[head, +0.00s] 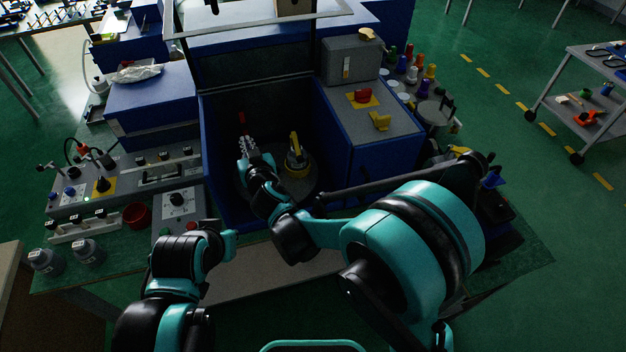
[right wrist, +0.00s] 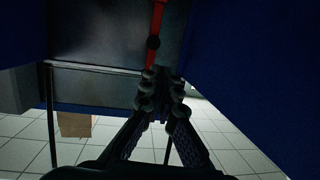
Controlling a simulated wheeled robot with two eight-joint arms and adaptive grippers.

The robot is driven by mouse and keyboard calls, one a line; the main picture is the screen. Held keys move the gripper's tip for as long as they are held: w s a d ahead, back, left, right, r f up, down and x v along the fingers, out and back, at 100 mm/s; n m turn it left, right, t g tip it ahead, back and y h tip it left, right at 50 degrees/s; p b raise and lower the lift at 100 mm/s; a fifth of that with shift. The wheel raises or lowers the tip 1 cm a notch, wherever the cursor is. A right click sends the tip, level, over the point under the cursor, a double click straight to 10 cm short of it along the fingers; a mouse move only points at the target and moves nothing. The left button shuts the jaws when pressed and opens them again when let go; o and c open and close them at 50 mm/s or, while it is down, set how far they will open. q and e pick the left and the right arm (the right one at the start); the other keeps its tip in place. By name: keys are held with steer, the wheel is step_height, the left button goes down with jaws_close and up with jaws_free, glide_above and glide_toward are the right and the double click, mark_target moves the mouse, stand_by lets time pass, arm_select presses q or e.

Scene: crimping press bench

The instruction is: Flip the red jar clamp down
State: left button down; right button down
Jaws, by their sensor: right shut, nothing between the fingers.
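The red jar clamp (head: 242,118) shows as a small red upright piece inside the dark blue press enclosure, just beyond my right gripper (head: 249,146). In the right wrist view, a red bar (right wrist: 155,30) with a dark round part on it stands just past the fingertips. The right gripper's fingers (right wrist: 160,78) are together, with nothing held. They look close to the clamp's lower end, but I cannot tell whether they touch it. My left arm is folded at the lower left, and its gripper cannot be made out.
A yellow and grey fixture (head: 297,158) stands on a round plate to the right of the right gripper. The enclosure's blue right block (head: 372,150) carries a red button (head: 361,95) and a yellow part (head: 379,121). A control panel (head: 178,203) lies to the left.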

steer(key=s+d+r+t+p, duration=0.1)
steer(key=s+d, duration=0.2)
steer(key=s, duration=0.4)
steer(key=s+d+p, duration=0.1)
steer(key=s+d, duration=0.2)
steer(key=s, duration=0.4)
steer(key=w+d+r+m+g+h, duration=0.1)
steer(key=d+h, duration=0.3)
steer(key=d, duration=0.7)
steer(key=shift+w+d+m+p, duration=0.35)
steer(key=shift+w+m, duration=0.25)
steer(key=shift+w, duration=0.3)
